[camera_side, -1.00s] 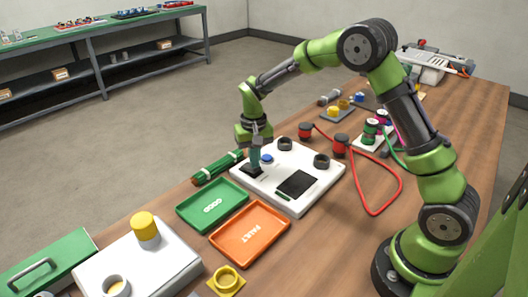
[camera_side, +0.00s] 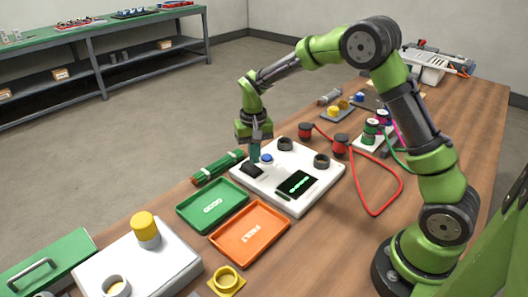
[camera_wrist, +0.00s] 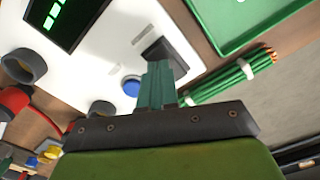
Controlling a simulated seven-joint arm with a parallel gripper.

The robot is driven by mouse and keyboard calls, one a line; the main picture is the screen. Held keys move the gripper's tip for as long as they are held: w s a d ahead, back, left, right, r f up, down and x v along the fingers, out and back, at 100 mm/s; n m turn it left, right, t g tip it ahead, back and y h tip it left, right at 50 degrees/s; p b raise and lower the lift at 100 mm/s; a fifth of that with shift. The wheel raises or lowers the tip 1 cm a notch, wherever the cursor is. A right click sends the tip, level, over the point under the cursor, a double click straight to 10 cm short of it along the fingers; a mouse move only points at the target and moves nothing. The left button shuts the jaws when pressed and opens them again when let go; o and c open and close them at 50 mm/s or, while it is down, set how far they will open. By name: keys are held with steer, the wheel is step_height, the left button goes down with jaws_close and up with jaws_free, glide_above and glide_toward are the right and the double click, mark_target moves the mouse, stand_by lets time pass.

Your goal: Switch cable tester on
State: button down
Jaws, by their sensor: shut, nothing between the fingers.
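The cable tester is a white box (camera_side: 312,194) on the bench, with a dark screen (camera_side: 297,184) that shows lit green marks. Its black rocker switch (camera_side: 252,169) sits near the left corner, and it also shows in the wrist view (camera_wrist: 166,56). A blue button (camera_side: 267,158) is beside the switch. Two dark round sockets (camera_side: 322,161) are on the top. My gripper (camera_side: 255,156) is shut and empty, above the tester's far left edge close to the switch. In the wrist view the closed teal fingers (camera_wrist: 157,75) overlap the switch's edge; contact cannot be told.
A green tray (camera_side: 232,192) and an orange tray (camera_side: 268,232) lie in front of the tester. A bundle of green cables (camera_side: 215,167) lies to its left. A red cable (camera_side: 372,212) loops on the bench at right.

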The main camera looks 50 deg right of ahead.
mark_target(255, 169)
steer(key=shift+r, duration=2.4)
steer(key=shift+f, duration=0.1)
steer(key=s+a+r+t, duration=0.1)
steer(key=s+r+t, duration=0.1)
steer(key=s+r, duration=0.2)
steer(key=s+a+r+n+t+y, duration=0.1)
steer(key=s+r, duration=0.3)
steer(key=s, duration=0.7)
steer(key=s+a+r+n+t+y, duration=0.1)
steer(key=s+r+t, duration=0.3)
steer(key=s, duration=0.4)
steer(key=shift+s+a+r, duration=0.2)
steer(key=shift+a+r, duration=0.3)
steer(key=shift+a, duration=0.4)
